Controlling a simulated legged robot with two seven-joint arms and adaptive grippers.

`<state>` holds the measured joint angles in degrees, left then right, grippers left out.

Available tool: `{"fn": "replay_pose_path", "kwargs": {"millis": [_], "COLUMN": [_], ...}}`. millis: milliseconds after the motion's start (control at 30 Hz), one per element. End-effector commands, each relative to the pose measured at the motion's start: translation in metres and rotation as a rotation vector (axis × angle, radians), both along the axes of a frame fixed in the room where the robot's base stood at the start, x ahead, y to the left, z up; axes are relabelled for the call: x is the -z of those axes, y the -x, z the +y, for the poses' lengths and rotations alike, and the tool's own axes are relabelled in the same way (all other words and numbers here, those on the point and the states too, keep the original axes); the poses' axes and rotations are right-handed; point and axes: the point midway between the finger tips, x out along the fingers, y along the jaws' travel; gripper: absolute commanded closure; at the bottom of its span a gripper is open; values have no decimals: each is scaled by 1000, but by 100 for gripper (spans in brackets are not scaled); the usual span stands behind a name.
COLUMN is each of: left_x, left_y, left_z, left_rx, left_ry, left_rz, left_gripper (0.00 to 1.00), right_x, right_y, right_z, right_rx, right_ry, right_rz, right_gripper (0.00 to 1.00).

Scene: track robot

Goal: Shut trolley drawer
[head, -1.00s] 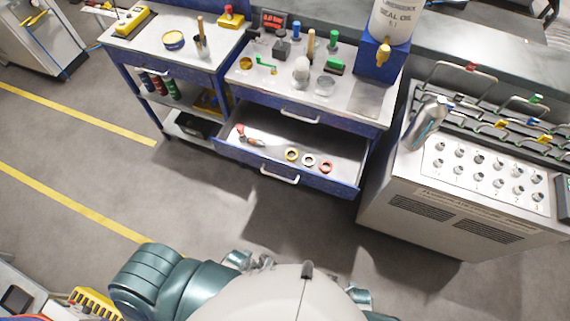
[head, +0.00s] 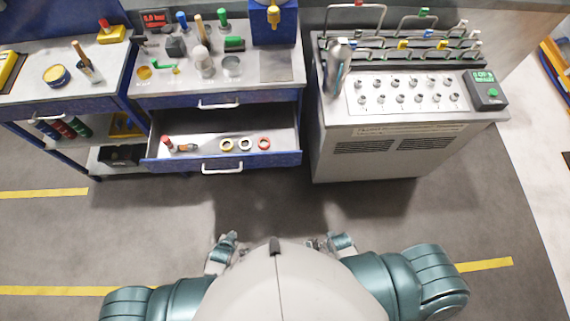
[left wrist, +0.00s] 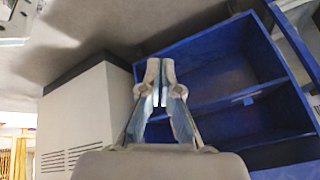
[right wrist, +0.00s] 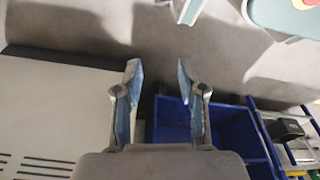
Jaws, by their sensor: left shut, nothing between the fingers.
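The blue trolley (head: 150,100) stands ahead and left of centre in the head view. Inside the drawer lie a red-handled tool (head: 178,146) and a yellow, a white and a red ring (head: 264,143). My left gripper (head: 231,238) is close to my body, apart from the drawer; the left wrist view shows its fingers (left wrist: 160,80) together and empty. My right gripper (head: 318,242) is also back by my body; its fingers (right wrist: 160,80) are spread and empty.
A grey cabinet (head: 370,150) with knobs and wire racks stands right of the trolley. Tools and pots cover the trolley top. A second bench (head: 60,85) stands at left. The floor (head: 300,210) between me and the drawer is clear.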

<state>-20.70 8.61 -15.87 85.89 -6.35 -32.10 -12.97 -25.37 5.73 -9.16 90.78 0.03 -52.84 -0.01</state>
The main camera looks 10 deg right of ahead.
Motion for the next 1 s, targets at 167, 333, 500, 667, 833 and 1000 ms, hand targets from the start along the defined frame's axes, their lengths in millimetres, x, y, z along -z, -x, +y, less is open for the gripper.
{"fn": "replay_pose_path", "kwargs": {"millis": [167, 333, 500, 667, 833, 1000], "left_x": [-96, -177, -206, -208, -208, -207], "left_y": [-99, -96, -82, -93, -116, -140], "left_z": [-96, -173, -201, -216, -242, -270], "left_rx": [656, 1049, 1168, 1169, 1167, 1166], "left_ry": [-202, -369, -432, -433, -432, -432], "left_rz": [-663, -1175, -1376, -1385, -1384, -1380], "left_gripper": [100, 100, 100, 100, 100, 100], "right_x": [-35, -68, -83, -86, -92, -103], "right_y": [-16, -23, -24, -24, -25, -25], "right_z": [2, 2, 2, 1, 2, 1], "right_rx": [5, 9, 10, 11, 11, 12], "right_ry": [-2, -2, -1, -1, -2, -2], "right_rz": [-12, -20, -23, -23, -27, -30], "right_gripper": [60, 60, 60, 60, 60, 60]}}
